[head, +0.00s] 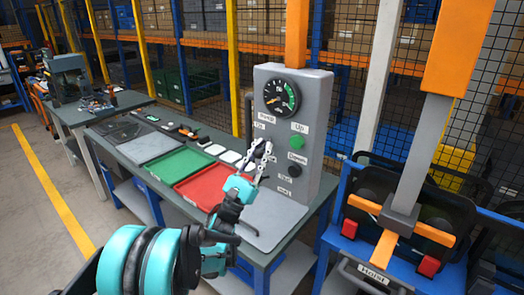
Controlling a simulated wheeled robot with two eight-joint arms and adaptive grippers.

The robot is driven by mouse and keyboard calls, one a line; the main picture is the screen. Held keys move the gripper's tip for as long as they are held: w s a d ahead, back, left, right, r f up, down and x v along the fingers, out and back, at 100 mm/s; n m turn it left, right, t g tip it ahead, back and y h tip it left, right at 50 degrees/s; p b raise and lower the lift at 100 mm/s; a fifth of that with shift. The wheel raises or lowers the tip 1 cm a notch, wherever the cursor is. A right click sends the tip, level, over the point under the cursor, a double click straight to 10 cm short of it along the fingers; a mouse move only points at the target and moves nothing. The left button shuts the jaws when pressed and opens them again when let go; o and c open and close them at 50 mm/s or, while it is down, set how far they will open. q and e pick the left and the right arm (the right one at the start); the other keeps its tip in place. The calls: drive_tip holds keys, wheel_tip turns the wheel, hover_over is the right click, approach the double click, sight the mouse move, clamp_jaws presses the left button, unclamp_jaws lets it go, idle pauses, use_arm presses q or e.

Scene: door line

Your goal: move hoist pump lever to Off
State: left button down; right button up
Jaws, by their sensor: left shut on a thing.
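The grey control box (310,125) stands on the bench with a round gauge, a green button and a dark button on its front. Labels that seem to read "Hoist" and "On" sit at its left, above my left gripper (262,149). That gripper is at the lower left of the box front and is shut on the hoist pump lever, which its fingers mostly hide. I cannot read the lever's exact angle. My right gripper is not in view.
A red tray (205,186) and a green tray (180,165) lie on the bench left of the box. A blue-framed fixture with an orange post (458,45) stands close at the right. Mesh fencing and racks stand behind.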

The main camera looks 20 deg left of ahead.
use_arm(q)
drive_tip(key=c, duration=1.4)
unclamp_jaws()
drive_tip(key=shift+o, duration=0.2)
drive_tip(key=v, duration=1.2)
drive_tip(key=shift+r, duration=0.1)
